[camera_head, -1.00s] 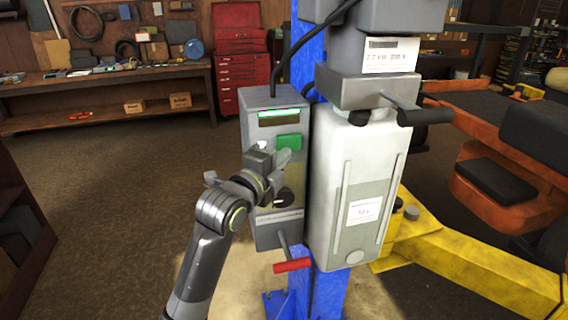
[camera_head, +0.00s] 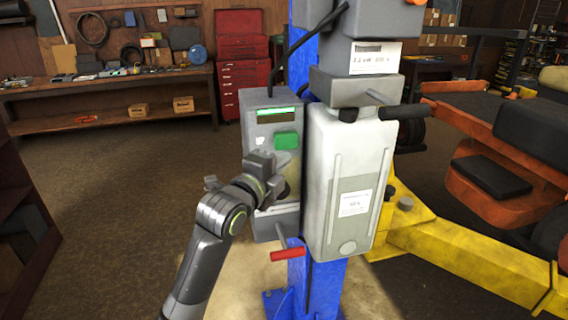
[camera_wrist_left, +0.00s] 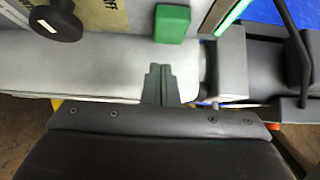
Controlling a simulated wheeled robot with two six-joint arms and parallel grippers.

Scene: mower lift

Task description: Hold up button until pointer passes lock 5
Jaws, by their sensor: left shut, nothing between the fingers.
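The grey control box (camera_head: 258,228) hangs on the blue lift post (camera_head: 298,280). The green up button (camera_head: 286,140) is on its front, below a green-lit display strip (camera_head: 276,113). My left gripper (camera_head: 272,164) is just below and in front of the button. In the left wrist view the shut, empty fingers (camera_wrist_left: 161,85) appear apart from the green button (camera_wrist_left: 172,23). A black knob (camera_wrist_left: 55,20) shows there at upper left; in the head view my gripper partly covers it. I cannot make out a pointer or lock 5. My right gripper is out of view.
A white-grey housing (camera_head: 350,150) stands right beside the control box. A red-handled lever (camera_head: 288,255) sticks out below. A yellow lift arm (camera_head: 470,255) and an orange mower (camera_head: 490,205) are at right. The floor at left is open before a workbench (camera_head: 110,75).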

